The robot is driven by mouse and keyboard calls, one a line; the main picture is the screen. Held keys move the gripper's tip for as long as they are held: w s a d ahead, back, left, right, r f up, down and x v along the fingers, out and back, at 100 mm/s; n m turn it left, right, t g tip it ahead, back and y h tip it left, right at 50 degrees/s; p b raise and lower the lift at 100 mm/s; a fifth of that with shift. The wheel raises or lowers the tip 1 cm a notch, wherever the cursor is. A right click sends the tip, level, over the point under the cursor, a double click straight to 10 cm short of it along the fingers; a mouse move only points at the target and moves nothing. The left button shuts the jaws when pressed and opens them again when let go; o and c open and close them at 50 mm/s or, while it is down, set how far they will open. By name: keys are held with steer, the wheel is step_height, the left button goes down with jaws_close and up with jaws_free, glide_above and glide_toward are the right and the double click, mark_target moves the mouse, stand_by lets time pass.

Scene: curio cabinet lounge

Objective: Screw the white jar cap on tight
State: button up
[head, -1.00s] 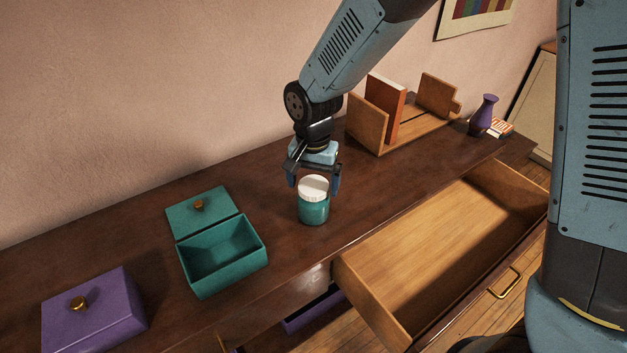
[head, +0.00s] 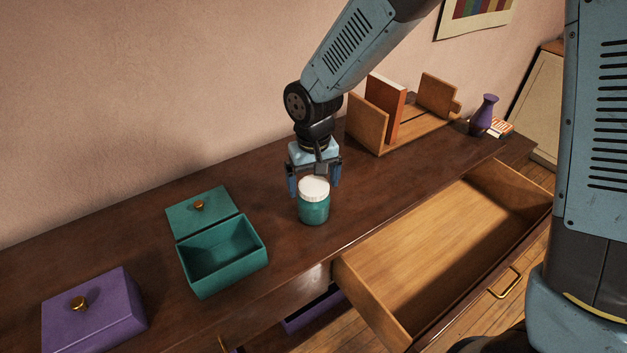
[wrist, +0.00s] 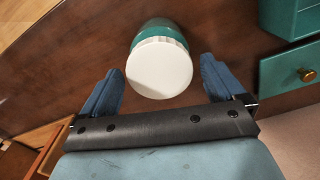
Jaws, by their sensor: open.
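The teal jar (head: 314,211) stands upright on the dark wooden cabinet top. Its white cap (head: 314,188) sits on its mouth; I cannot tell how tight it is. My gripper (head: 314,189) is open, pointing down just behind and above the cap, with a finger to either side. In the wrist view the round white cap (wrist: 159,68) lies ahead of the gap between my blue fingertips (wrist: 162,75), with clear space on both sides. The teal jar body (wrist: 161,29) shows beyond the cap. No finger visibly touches the cap.
An open teal box (head: 222,258) stands left of the jar, and a lidded purple box (head: 95,312) further left. An open wooden drawer (head: 440,250) juts out at the front right. A book rack (head: 368,124) and purple vase (head: 484,114) stand behind right.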

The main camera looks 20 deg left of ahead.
steer(key=n, duration=0.5)
steer(key=shift+n, duration=2.7)
steer(key=shift+c, duration=0.3)
